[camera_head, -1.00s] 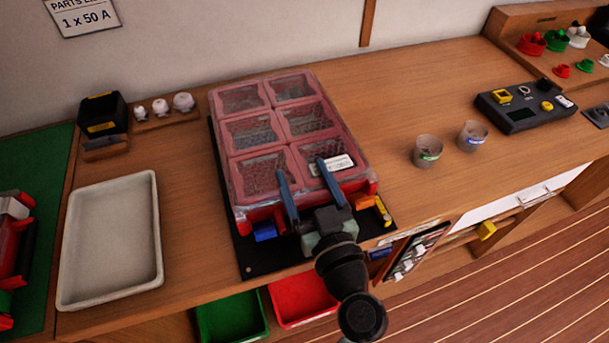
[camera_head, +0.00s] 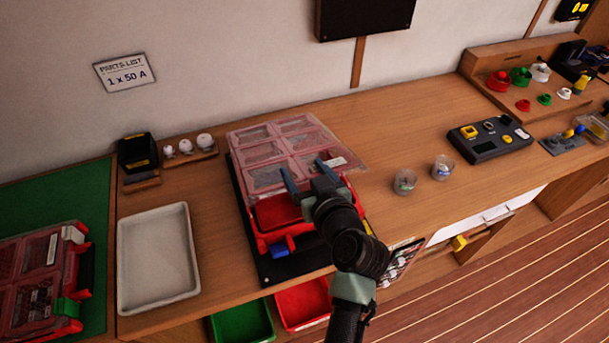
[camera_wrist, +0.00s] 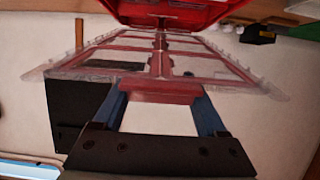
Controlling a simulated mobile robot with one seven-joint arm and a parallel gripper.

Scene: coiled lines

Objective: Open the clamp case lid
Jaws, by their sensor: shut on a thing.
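The clamp case (camera_head: 264,241) is a red box on a dark mat at the bench front. Its clear lid with red ribs (camera_head: 268,159) is partly raised, and the front of the red inside shows below it. My gripper (camera_head: 303,166) is at the lid's front edge with its two blue fingers. In the wrist view my gripper (camera_wrist: 160,92) is shut on a red tab at the edge of the lid (camera_wrist: 160,58). The red case body shows at the top of that view. My wrist hides the case's front right part.
An empty grey tray (camera_head: 158,262) stands left of the case. A second red case (camera_head: 40,285) lies on a green mat at far left. Two clear cups (camera_head: 405,181) and a dark control box (camera_head: 490,138) are to the right. Green and red bins (camera_head: 242,321) sit below the bench edge.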

